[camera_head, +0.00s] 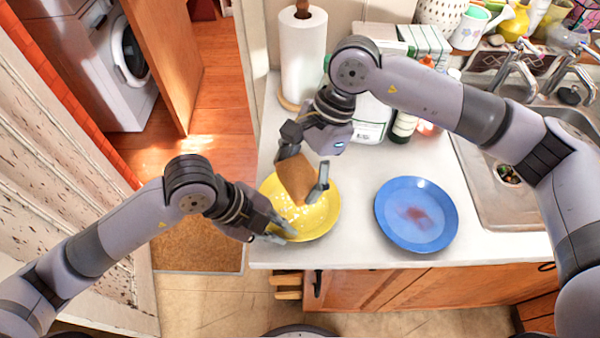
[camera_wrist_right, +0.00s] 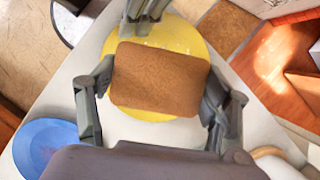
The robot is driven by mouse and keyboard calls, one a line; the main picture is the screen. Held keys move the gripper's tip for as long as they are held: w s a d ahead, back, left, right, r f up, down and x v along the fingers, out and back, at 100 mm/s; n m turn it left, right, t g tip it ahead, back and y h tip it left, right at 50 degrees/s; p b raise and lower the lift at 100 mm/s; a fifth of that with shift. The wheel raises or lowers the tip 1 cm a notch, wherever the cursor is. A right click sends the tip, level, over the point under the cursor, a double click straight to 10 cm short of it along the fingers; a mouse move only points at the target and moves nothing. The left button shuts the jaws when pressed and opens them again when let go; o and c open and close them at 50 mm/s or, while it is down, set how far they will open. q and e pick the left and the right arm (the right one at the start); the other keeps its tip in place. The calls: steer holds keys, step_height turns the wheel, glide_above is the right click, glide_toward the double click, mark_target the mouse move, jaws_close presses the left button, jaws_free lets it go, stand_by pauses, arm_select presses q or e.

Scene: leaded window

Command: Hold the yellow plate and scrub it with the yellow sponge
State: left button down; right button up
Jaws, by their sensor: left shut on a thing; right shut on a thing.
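The yellow plate (camera_head: 322,214) is at the left end of the white counter, with small white specks on its face. My left gripper (camera_head: 284,232) is shut on the plate's near-left rim. My right gripper (camera_head: 305,184) is shut on the sponge (camera_head: 294,175), which shows a brown-orange face, and holds it over the plate. In the right wrist view the sponge (camera_wrist_right: 160,80) sits between both fingers and covers much of the yellow plate (camera_wrist_right: 190,38). I cannot tell whether the sponge touches the plate.
A blue plate (camera_head: 400,230) with a reddish stain lies to the right on the counter (camera_head: 355,180). A paper towel roll (camera_head: 303,55) and bottles (camera_head: 403,125) stand behind. The sink (camera_head: 490,185) is at the right. The counter's left and front edges are close to the yellow plate.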

arm_select(q)
steer(key=shift+f, duration=0.1)
steer(key=c, duration=1.6)
jaws_free()
steer(key=shift+o, duration=0.2)
steer(key=v, duration=1.2)
